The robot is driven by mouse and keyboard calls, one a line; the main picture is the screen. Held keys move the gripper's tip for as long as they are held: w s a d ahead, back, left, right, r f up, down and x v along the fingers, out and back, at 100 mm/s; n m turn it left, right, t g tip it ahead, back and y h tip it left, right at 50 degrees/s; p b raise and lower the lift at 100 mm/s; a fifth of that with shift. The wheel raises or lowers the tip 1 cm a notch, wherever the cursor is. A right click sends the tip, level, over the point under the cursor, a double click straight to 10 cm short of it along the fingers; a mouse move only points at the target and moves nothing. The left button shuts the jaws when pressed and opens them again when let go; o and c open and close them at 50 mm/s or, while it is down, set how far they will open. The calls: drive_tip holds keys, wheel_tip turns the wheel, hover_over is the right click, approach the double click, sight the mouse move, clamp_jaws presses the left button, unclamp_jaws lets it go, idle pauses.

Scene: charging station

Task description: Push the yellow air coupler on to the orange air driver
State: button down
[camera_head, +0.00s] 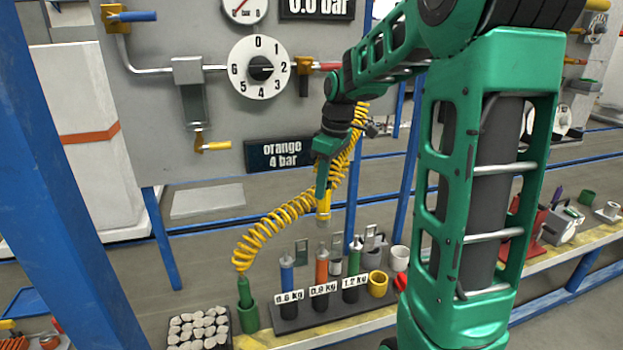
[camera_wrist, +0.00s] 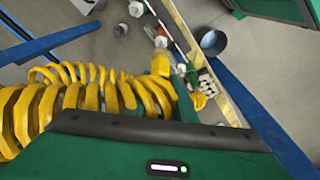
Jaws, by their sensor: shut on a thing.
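The yellow air coupler (camera_head: 324,208) hangs upright under my gripper (camera_head: 322,186) at the end of a coiled yellow hose (camera_head: 290,212). My gripper is shut on it. In the wrist view the coupler (camera_wrist: 161,65) shows beyond the hose coils (camera_wrist: 70,100). The orange air driver (camera_head: 321,268) stands upright in the dark rack between a blue driver (camera_head: 287,272) and a green driver (camera_head: 354,262). The coupler is above the orange driver's tip, with a visible gap between them in the head view. The hose hides part of the gripper in the wrist view.
The rack (camera_head: 300,321) carries several weight labels. A yellow cup (camera_head: 377,284) and a white cup (camera_head: 399,258) stand at its right. A green holder (camera_head: 249,318) and a tray of pale pieces (camera_head: 198,329) are at its left. A sign (camera_head: 283,153) reads "orange 4 bar".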

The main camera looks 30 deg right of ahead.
sight(323, 218)
drive_tip(key=shift+w+d+r, duration=0.1)
drive_tip(key=shift+w+r, duration=0.05)
drive_tip(key=shift+r, duration=0.05)
drive_tip(key=shift+f, duration=0.1)
drive_tip(key=shift+f, duration=2.75)
drive_tip(key=shift+f, duration=2.65)
drive_tip(key=c, duration=1.4)
unclamp_jaws()
